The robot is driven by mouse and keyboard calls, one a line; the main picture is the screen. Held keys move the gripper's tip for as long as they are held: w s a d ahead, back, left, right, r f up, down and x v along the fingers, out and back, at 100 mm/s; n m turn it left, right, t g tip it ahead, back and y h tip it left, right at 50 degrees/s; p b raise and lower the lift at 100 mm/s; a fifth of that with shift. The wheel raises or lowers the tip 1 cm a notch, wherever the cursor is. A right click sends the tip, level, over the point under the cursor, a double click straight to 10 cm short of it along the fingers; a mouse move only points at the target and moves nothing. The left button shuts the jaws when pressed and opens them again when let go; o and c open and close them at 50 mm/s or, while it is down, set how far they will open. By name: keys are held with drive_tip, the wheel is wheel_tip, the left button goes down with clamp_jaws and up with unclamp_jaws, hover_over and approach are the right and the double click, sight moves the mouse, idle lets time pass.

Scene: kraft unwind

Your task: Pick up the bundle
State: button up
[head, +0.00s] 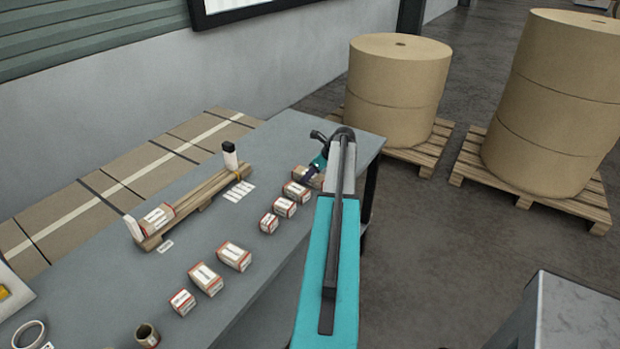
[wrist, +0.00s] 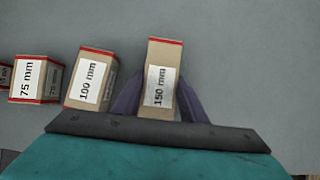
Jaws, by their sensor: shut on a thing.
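The bundle marked 150 mm (wrist: 163,58) is a tan block with red ends and a white label. In the wrist view it sits upright between the two dark purple fingers of my gripper (wrist: 160,88), one finger against each side. My gripper is shut on it. In the head view my gripper (head: 311,171) is at the far right part of the grey table (head: 240,130), and the bundle (head: 299,173) is partly hidden by it. I cannot tell whether the bundle touches the table or is just above it.
Just left of it stand a 100 mm block (wrist: 91,78) and a 75 mm block (wrist: 36,79). Several more labelled blocks run in a line toward the near left. A wooden rack (head: 195,205) lies behind them. Large paper rolls (head: 398,90) stand on pallets beyond the table.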

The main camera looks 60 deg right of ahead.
drive_tip(key=shift+r, duration=0.1)
drive_tip(key=shift+r+b, duration=0.9)
drive_tip(key=shift+r, duration=0.45)
drive_tip(key=s+a+b, duration=0.1)
drive_tip(key=s, duration=0.3)
drive_tip(key=s+a+r+b, duration=0.1)
drive_tip(key=s+a, duration=0.1)
drive_tip(key=s, duration=0.2)
drive_tip(key=s+a+b, duration=0.2)
drive_tip(key=s, duration=0.3)
drive_tip(key=shift+s+a+r, duration=0.1)
drive_tip(key=shift+a+r, duration=0.1)
drive_tip(key=shift+r, duration=0.15)
drive_tip(key=shift+s+a+r, duration=0.1)
drive_tip(key=shift+s+a, duration=0.05)
drive_tip(key=shift+s, duration=0.25)
drive_tip(key=shift+s+a+r, duration=0.1)
drive_tip(key=shift+s+a, duration=0.05)
drive_tip(key=shift+s, duration=0.25)
drive_tip(key=shift+s, duration=0.1)
